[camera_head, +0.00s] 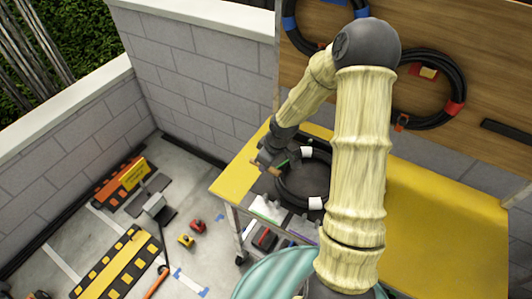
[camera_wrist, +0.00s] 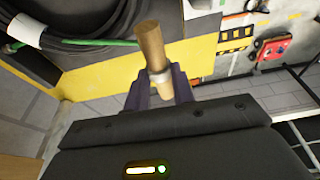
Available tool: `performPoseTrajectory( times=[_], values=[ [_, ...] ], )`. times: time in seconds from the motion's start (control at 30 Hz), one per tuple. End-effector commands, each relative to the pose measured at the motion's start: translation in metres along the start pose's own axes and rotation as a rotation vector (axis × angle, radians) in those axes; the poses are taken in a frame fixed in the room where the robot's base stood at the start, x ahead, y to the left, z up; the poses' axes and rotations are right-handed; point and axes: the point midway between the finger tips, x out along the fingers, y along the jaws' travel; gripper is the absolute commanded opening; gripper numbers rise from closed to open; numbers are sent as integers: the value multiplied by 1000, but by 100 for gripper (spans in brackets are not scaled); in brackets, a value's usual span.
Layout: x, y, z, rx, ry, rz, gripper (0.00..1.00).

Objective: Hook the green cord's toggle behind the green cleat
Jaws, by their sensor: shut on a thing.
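My gripper (camera_wrist: 160,84) is shut on a brown wooden toggle (camera_wrist: 150,46), a short rod with a pale band around it. In the head view my gripper (camera_head: 270,160) is small, at the left part of the yellow bench, with the brown toggle (camera_head: 264,169) beside it. A green cord (camera_wrist: 62,42) runs along a black cable coil at the upper left of the wrist view. A bit of green cord (camera_head: 284,163) also shows beside the gripper in the head view. I cannot make out a green cleat in either view.
A black coil (camera_head: 287,190) with white bands lies on the yellow bench (camera_head: 432,225), partly behind my arm. The bench's right part is clear. Other coils (camera_head: 452,97) hang on the wooden back panel (camera_head: 495,75). Grey block walls (camera_head: 205,90) stand behind.

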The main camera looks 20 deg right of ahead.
Motion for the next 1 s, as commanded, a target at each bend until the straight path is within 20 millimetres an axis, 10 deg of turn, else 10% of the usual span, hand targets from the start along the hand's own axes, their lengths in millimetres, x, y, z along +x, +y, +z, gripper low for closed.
performPoseTrajectory(
  times=[1.0],
  values=[
    [-7,-42,29,-26,0,-7,2]
  ],
)
